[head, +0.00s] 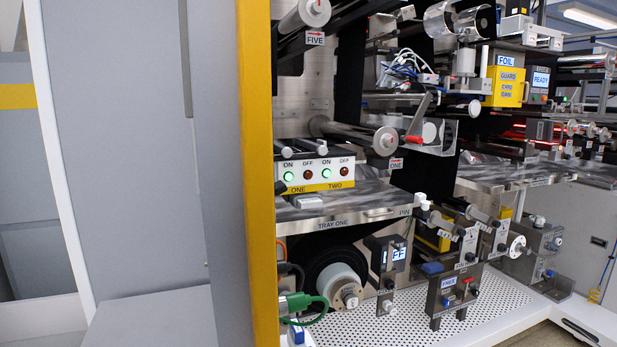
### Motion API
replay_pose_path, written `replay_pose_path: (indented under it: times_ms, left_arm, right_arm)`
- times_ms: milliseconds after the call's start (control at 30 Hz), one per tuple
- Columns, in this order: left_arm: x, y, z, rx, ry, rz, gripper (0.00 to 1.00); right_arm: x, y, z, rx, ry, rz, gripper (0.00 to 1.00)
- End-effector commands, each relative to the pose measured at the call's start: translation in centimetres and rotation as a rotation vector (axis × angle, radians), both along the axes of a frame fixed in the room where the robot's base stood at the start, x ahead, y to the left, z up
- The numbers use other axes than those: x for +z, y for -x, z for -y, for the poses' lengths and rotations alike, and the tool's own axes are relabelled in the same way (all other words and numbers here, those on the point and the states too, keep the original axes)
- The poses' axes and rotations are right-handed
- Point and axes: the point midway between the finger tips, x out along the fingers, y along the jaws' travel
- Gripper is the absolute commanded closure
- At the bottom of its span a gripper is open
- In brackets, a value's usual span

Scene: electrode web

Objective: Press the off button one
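The off button one (308,174) is a dark red round button under the word OFF. Just left of it is the on button one (289,177), which glows green. Neither of my grippers shows in the head view.
A tall grey panel with a yellow edge (257,180) stands close to the box's left side. Tray one (335,223) is below the box. A roller (384,141) labelled ONE is at its upper right. Machine units fill the right side.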

Motion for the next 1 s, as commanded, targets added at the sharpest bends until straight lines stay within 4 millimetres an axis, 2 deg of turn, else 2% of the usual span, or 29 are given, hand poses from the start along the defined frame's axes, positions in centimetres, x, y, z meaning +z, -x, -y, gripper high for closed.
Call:
replay_pose_path:
  times_ms: [67,333,1000]
  left_arm:
    - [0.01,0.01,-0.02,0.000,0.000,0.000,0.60]
    - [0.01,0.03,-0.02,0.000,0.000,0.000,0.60]
    - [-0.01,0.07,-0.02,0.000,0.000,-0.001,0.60]
  right_arm:
    - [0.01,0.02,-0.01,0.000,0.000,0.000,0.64]
    - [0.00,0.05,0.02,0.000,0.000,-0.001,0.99]
    - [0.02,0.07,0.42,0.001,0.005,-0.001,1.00]
